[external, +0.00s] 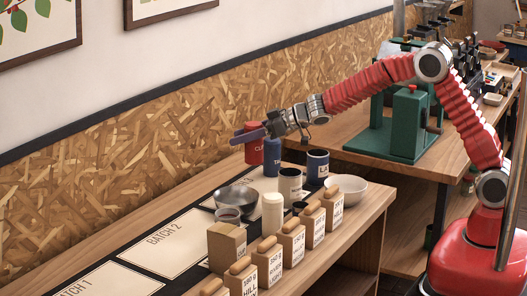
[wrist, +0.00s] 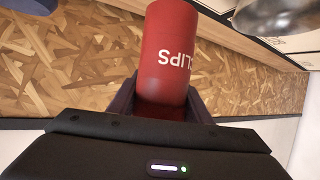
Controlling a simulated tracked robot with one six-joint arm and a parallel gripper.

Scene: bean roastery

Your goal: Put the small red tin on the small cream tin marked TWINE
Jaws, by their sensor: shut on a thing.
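The small red tin (external: 254,152), lettered CLIPS in the wrist view (wrist: 168,50), is between the fingers of my gripper (external: 250,136). My gripper is shut on it, with dark fingers on both sides in the wrist view (wrist: 165,103). The tin looks upright at the far end of the bench; I cannot tell whether it touches the bench top.
A blue tin (external: 272,158) stands close beside the red tin. Several labelled bags (external: 268,262) line the front edge.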

